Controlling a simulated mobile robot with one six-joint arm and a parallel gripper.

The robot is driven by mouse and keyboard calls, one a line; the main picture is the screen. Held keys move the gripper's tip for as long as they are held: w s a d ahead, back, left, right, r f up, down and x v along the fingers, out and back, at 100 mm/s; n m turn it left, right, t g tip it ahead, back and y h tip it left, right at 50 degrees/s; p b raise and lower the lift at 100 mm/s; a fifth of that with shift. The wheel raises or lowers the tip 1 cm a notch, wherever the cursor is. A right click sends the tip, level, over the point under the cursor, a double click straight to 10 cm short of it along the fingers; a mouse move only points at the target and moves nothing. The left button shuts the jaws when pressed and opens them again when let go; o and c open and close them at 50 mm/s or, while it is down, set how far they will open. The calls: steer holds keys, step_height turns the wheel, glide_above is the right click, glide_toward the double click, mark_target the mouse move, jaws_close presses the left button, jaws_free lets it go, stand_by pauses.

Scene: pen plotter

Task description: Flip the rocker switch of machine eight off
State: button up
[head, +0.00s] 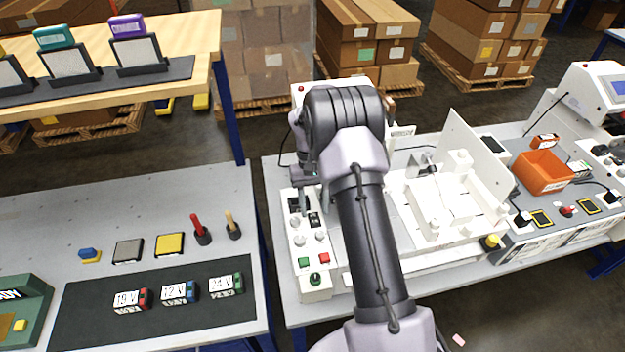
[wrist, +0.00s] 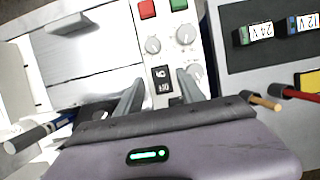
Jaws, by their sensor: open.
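My gripper (head: 314,208) is open and empty, pointing down over a white control panel (head: 311,291) left of the arm. In the wrist view the gripper (wrist: 158,92) has its two fingers apart, with a small black part (wrist: 163,79) bearing white marks showing between and beyond them. The black part also shows in the head view (head: 314,219). It looks like a rocker switch or label; its position and number cannot be read surely. Another dark part (head: 294,205) lies at the panel's rear left. I cannot tell whether the fingers touch anything.
White knobs (wrist: 153,45) and green (head: 304,262) and red (head: 324,258) buttons crowd the panel. A white machine with a raised lid (head: 470,150) stands right of my arm. An orange bin (head: 543,173) is farther right. A side table (head: 225,190) holds small items at left.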

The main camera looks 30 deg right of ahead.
steer(key=p+v, duration=0.2)
steer(key=v, duration=1.2)
steer(key=shift+r+p, duration=0.3)
steer(key=shift+p, duration=0.1)
steer(key=shift+w, duration=0.1)
